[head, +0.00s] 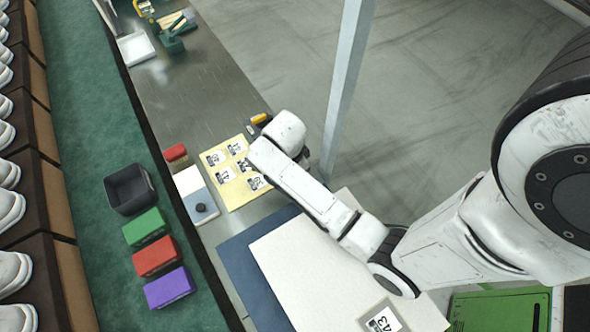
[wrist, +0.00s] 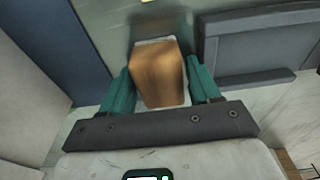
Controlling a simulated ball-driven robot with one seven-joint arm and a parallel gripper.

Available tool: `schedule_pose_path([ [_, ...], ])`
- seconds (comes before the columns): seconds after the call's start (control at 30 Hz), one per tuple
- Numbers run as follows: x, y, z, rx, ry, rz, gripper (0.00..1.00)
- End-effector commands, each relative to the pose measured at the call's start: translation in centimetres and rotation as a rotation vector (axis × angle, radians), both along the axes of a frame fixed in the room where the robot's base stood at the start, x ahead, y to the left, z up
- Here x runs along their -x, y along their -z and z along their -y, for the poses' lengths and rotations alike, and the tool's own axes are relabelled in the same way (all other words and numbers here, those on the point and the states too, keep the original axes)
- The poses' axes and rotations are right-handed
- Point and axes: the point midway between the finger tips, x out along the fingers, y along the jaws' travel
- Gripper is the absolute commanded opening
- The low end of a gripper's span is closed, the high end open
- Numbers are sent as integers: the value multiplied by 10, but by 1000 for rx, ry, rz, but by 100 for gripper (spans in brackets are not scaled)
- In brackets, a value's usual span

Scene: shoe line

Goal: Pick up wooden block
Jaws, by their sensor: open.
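A brown wooden block (wrist: 158,78) shows in the wrist view, standing between the two teal fingers of my gripper (wrist: 160,66). The fingers are open, one on each side of the block. Narrow gaps seem to separate them from it, though I cannot tell whether either finger touches it. In the head view my arm's end hides the fingers, and the block is not visible there.
A grey metal post (head: 345,90) stands close to my wrist. A yellow sheet with labels (head: 233,197) lies on the metal table (head: 195,95). A green belt (head: 82,95) carries a black bin (head: 128,188) and green, red and purple boxes. A grey fixture (wrist: 255,50) lies right of the block.

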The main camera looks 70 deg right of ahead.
Motion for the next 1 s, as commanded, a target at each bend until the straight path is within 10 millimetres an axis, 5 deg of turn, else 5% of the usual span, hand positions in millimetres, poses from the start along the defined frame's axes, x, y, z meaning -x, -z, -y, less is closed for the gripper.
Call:
schedule_pose_path([
  [0.27, 1, 4, 0, -1, 0, -1, 62],
  [0.7, 0, 3, 0, 0, 0, 0, 21],
  [1.0, -1, -3, 1, 1, 0, 3, 21],
])
